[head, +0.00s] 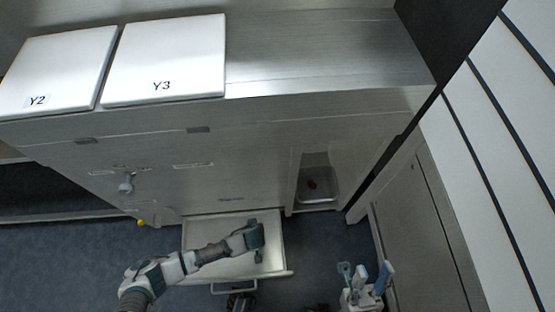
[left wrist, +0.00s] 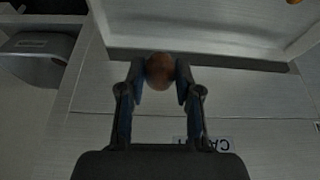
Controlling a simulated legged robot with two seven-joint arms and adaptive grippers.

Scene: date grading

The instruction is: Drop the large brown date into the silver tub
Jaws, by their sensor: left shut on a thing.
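My left gripper (head: 258,243) is over the pale open drawer in the head view; its fingertips are hard to make out there. In the left wrist view my left gripper (left wrist: 160,75) is shut on a round, large brown date (left wrist: 160,70), held between its two fingertips. A silver tub (head: 330,198) sits in a recess of the metal cabinet, right of the drawer, with a small dark spot inside. The silver rounded shape at the left of the wrist view may be this tub. My right gripper (head: 373,272) is low at the right, its fingers apart and empty.
The pale drawer (head: 278,266) stands out from the cabinet front. A small yellow ball (head: 141,222) shows left of it. White lids Y2 (head: 55,70) and Y3 (head: 165,60) lie on the metal top, whose right part is clear. A side cabinet (head: 420,230) stands at the right.

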